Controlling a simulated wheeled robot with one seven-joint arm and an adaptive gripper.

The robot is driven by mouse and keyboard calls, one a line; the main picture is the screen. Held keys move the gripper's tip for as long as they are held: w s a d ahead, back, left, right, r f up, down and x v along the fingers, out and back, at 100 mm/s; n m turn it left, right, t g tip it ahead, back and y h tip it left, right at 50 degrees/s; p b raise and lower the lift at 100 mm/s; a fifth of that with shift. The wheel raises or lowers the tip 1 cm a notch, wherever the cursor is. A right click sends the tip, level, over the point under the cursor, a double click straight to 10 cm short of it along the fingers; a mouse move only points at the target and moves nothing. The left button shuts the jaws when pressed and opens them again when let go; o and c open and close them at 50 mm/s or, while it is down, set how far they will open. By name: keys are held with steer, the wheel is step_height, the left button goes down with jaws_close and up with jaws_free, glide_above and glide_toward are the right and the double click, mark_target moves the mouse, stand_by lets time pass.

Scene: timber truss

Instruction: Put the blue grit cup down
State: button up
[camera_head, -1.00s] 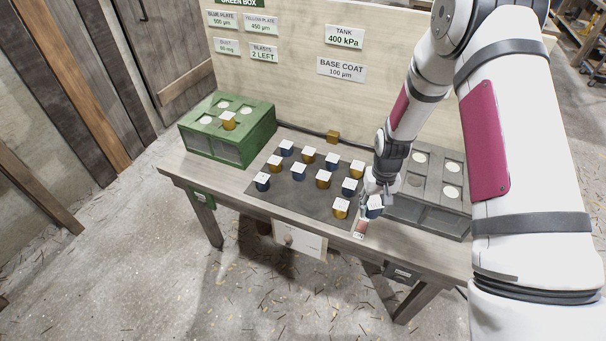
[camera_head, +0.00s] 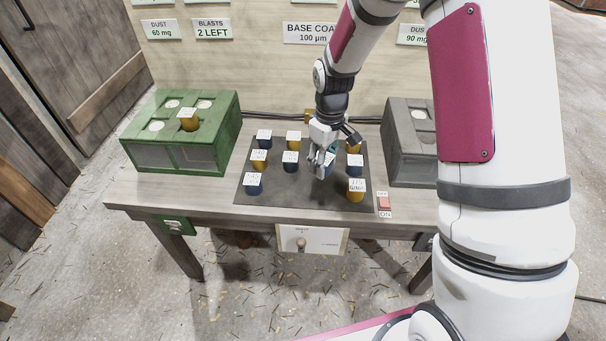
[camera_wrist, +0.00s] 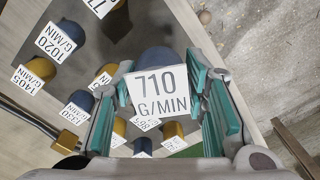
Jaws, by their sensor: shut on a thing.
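My gripper (camera_head: 323,168) is over the right part of the dark mat (camera_head: 305,195) on the bench. It is shut on a blue cup. In the wrist view this blue cup (camera_wrist: 157,60) sits between the teal finger pads, with its white label (camera_wrist: 160,92) reading 710 G/MIN facing the camera. In the head view the fingers hide most of it. I cannot tell whether its base touches the mat. Other blue and gold cups with white labels stand on the mat, among them a blue cup (camera_head: 254,185) at front left and a gold cup (camera_head: 355,193) at front right.
A green box (camera_head: 205,155) with round openings and a gold cup (camera_head: 188,122) on top stands at left. A grey box (camera_head: 408,150) stands at right, partly behind my arm. A red switch (camera_head: 384,203) is near the bench's front edge. Bare mat shows at front centre.

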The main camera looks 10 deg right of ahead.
steer(key=n+b, duration=0.1)
steer(key=b, duration=0.1)
steer(key=w+f+n+b, duration=0.1)
steer(key=b, duration=0.2)
steer(key=shift+w+d+n, duration=0.1)
steer(key=shift+w+n, duration=0.2)
steer(key=shift+n, duration=0.1)
steer(key=n+b, duration=0.1)
steer(key=b, duration=0.1)
steer(key=n+b, duration=0.1)
steer(key=b, duration=0.1)
steer(key=shift+s+d+f+n+b, duration=0.1)
steer(key=shift+s+d+n+b, duration=0.05)
steer(key=shift+n+b, duration=0.2)
step_height(320, 180, down, 10)
steer(key=shift+r+b, duration=0.15)
steer(key=shift+b, duration=1)
steer(key=shift+f, duration=0.2)
steer(key=o, duration=1.3)
